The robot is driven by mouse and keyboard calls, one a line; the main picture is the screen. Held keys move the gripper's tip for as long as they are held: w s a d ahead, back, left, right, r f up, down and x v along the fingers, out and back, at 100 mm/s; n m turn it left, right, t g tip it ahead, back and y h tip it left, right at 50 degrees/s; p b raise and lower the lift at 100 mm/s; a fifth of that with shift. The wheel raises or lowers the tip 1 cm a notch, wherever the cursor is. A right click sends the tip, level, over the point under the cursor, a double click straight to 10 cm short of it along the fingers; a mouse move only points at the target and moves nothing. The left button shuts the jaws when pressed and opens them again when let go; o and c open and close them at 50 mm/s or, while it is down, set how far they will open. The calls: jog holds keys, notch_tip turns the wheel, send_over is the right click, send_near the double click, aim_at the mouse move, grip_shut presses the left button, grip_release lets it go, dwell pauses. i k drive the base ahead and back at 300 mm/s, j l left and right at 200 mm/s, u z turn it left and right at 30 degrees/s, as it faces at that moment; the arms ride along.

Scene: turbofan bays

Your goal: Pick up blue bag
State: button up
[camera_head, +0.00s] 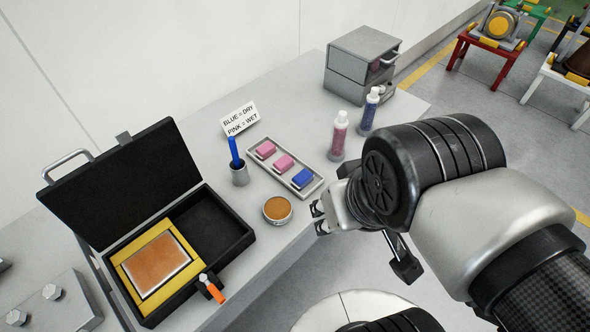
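A small blue bag (303,178) lies at the near right end of a grey tray (314,187) on the grey table. A pink bag (284,163) lies beside it in the middle of the tray, and another pink bag (265,149) lies at the far left end. My gripper (319,218) is at the table's front edge, a little right of and nearer than the blue bag, and apart from it. Its fingertips look spread, with nothing seen between them. The arm reaches in from the right.
A sign (240,119) reads "BLUE = DRY, PINK = WET". A blue marker-like stick stands in a cup (240,175). A round tin (277,209) sits left of my gripper. Two bottles (339,135) (369,112) and a grey drawer box (352,78) stand behind. An open black case (237,237) lies left.

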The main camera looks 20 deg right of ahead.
aim_at(304, 178)
jog(key=i+l, duration=0.35)
jog(key=l, duration=0.25)
jog(key=i+l, duration=0.2)
jog(key=l+u, duration=0.1)
jog(key=u, duration=0.3)
jog(key=l+u, duration=0.1)
jog(key=u, duration=0.25)
jog(key=l+u, duration=0.15)
jog(key=u, duration=0.25)
jog(key=l+u, duration=0.1)
jog(key=u, duration=0.3)
